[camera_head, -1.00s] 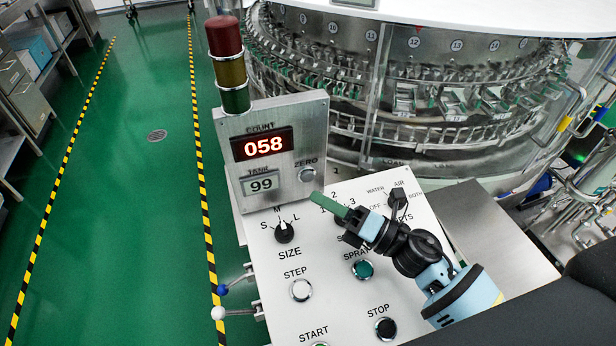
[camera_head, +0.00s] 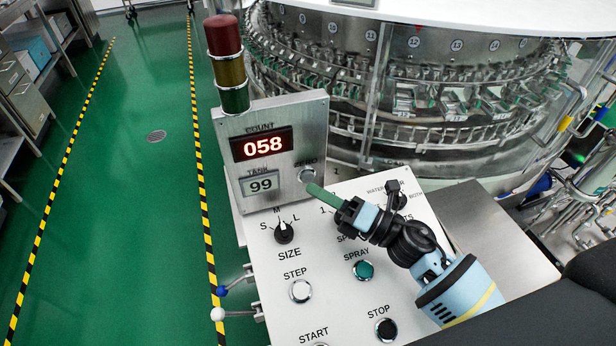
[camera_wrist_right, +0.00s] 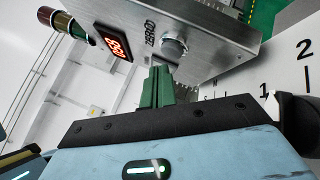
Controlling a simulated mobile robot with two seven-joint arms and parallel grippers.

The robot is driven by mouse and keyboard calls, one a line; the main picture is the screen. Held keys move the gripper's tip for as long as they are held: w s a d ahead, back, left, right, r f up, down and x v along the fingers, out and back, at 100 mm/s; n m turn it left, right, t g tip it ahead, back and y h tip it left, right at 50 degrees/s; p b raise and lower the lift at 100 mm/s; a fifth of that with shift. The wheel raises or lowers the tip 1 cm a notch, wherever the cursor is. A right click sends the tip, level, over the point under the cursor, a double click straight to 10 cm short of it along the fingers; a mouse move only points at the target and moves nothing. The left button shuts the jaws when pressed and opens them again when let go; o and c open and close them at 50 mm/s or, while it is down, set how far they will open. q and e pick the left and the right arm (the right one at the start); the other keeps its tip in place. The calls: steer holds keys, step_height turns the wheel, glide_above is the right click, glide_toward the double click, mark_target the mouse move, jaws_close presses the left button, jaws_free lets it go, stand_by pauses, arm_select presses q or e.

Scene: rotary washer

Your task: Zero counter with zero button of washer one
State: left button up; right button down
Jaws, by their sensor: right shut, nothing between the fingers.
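The zero button (camera_head: 306,175) is a round silver button on the upright metal counter box (camera_head: 228,180), beside the word ZERO. The red count display (camera_head: 263,145) reads 058. My right gripper (camera_head: 313,190) has green fingers, shut and empty. In the head view its tips are just below the button and overlap its lower edge. In the right wrist view, the button (camera_wrist_right: 174,47) stands a little beyond and right of the fingertips (camera_wrist_right: 158,70), and I see a small gap. My left gripper is not in view.
The slanted white panel (camera_head: 260,265) below holds the size knob (camera_head: 284,233), the green spray button (camera_head: 362,270), the step button (camera_head: 301,290) and the black stop button (camera_head: 386,328). The rotary washer (camera_head: 430,90) fills the back.

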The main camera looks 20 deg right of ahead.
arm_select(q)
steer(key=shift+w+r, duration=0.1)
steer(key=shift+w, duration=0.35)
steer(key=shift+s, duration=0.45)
arm_select(e)
steer(key=shift+w, duration=0.1)
stand_by(0.4)
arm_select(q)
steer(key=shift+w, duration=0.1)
arm_select(e)
steer(key=shift+w, duration=0.35)
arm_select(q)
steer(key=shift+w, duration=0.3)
